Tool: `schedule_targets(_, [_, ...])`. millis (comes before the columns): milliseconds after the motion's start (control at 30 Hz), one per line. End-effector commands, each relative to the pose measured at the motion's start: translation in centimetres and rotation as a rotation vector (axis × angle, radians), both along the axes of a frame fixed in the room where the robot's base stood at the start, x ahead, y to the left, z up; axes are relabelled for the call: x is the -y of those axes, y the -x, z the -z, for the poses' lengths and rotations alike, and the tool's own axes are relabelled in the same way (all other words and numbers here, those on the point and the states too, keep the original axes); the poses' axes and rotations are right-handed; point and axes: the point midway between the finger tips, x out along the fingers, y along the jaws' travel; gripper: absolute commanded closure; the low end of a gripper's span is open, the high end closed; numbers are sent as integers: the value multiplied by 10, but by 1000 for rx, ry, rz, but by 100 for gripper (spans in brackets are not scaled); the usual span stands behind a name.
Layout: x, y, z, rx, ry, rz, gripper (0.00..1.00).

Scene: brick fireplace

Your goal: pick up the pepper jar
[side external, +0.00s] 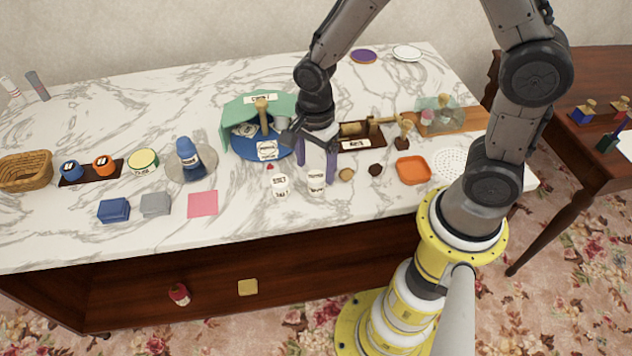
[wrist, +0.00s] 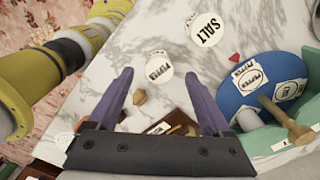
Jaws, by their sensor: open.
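A white pepper jar (side external: 317,182) stands near the front of the marble table; its round PEPPER-labelled top shows in the wrist view (wrist: 158,66). My gripper (side external: 316,168) is open, fingers pointing down, at the jar. In the wrist view, the jar's top lies between and slightly beyond the tips of my purple fingers (wrist: 157,76). I cannot tell whether the fingers reach beside the jar or stay above it. Nothing is held. A white item with a PEPPER label (wrist: 251,78) also sits on the blue plate; it shows in the side view (side external: 267,150).
A white salt jar (side external: 280,186) stands close left of the pepper jar. The blue plate (side external: 238,146) with the green cloth is behind it. A small wooden piece (side external: 346,174), a dark one (side external: 376,169) and an orange tray (side external: 412,170) are to the right.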

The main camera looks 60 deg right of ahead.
Motion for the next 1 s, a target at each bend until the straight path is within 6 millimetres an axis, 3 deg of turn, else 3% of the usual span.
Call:
schedule_targets(333, [2,2,45,-6,0,0,17])
schedule_targets(667, [1,1,51,-1,0,0,17])
schedule_targets(1000, [1,1,51,-1,0,0,76])
